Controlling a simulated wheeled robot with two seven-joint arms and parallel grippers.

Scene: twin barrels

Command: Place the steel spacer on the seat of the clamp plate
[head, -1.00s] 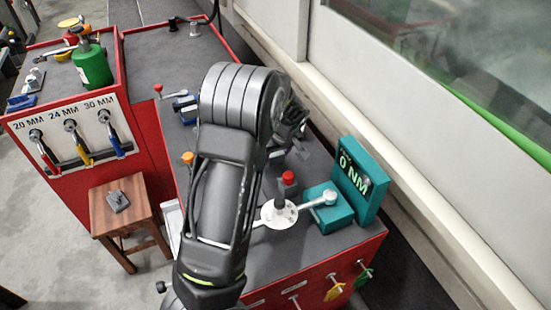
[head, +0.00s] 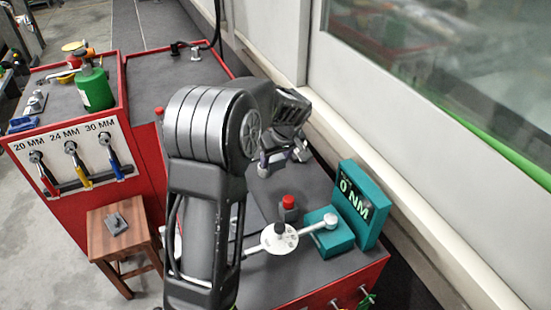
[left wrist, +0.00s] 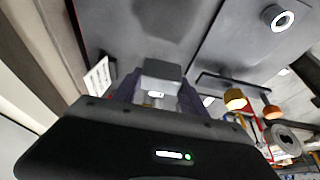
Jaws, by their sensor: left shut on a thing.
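My left gripper (head: 282,160) is over the far side of the red-edged bench, behind the torque tester. In the left wrist view its two fingers are shut on a small grey block (left wrist: 162,70), which appears to be the steel spacer. The block looks held above the dark bench top; in the head view the gripper and arm largely hide it. I cannot pick out the clamp plate or its seat with certainty. My right gripper is not in view.
A teal torque tester (head: 365,205) reading 0 NM stands at the bench's right, beside a white disc (head: 280,238) and a red-topped post (head: 288,203). A wooden stool (head: 118,240) stands left. A wall and window ledge bound the bench's far right side.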

